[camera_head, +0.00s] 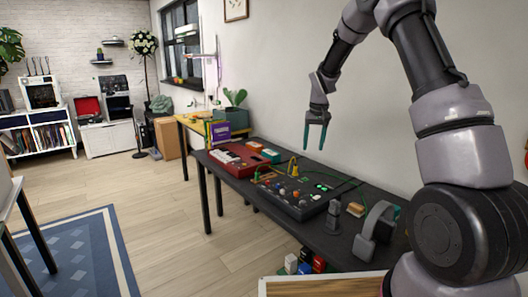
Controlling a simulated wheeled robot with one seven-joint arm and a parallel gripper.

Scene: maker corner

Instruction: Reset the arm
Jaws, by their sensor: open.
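My arm rises from the right side of the view and bends over at the top. My gripper (316,135) hangs from it, pointing down, with teal fingers apart and nothing between them. It is in the air above the dark table (230,180), in front of the white wall, clear of the things on the table.
The table holds a red keyboard (238,158), a black mixer with knobs (297,194), a small dark device (333,216) and grey headphones (374,233). A green plant (235,98) stands behind. The wooden floor (165,215) at left is open beside a blue rug (75,255).

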